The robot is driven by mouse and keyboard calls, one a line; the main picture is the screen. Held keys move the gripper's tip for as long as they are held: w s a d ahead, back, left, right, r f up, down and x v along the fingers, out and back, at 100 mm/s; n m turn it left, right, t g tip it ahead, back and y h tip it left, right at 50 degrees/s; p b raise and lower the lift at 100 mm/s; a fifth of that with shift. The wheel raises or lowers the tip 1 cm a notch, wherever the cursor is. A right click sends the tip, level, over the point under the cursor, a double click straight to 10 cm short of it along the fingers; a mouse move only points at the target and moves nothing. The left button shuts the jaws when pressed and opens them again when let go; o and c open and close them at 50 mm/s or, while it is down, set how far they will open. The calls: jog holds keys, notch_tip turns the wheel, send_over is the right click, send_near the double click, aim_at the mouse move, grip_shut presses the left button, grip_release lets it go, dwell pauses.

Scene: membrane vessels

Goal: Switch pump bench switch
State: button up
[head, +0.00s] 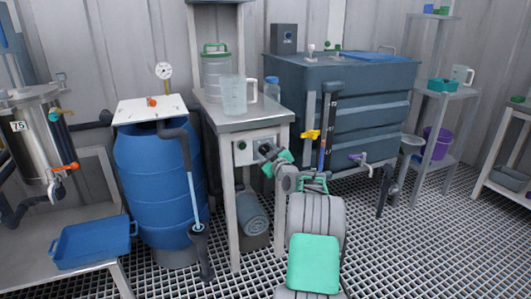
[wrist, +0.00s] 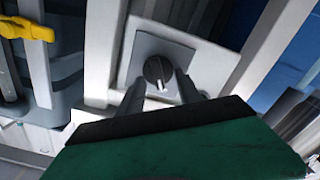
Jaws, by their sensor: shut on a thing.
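The pump bench switch (wrist: 158,70) is a dark round knob with a white pointer mark, set on a square grey plate (wrist: 150,48) in the wrist view. The mark points downward there. My gripper (wrist: 160,78) is shut on the knob, with one dark finger on each side of it. In the head view my gripper (head: 266,152) reaches the white front panel (head: 256,138) of the pump bench (head: 218,115). There the gripper hides the knob.
A glass jug (head: 233,96) and a green-lidded jar (head: 215,72) stand on the bench. A blue barrel (head: 160,175) is left of it, a grey-blue tank (head: 370,110) right. A yellow valve handle (head: 311,134) sticks out near my arm. Open grating floor (head: 430,240) lies at the right.

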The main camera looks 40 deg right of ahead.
jog(key=o, duration=1.4)
jog(key=shift+c, duration=0.2)
jog(key=p+v, duration=0.2)
jog(key=v, duration=0.5)
jog(key=shift+s, duration=0.4)
jog(key=shift+a+r, duration=0.1)
jog(key=shift+a, duration=0.05)
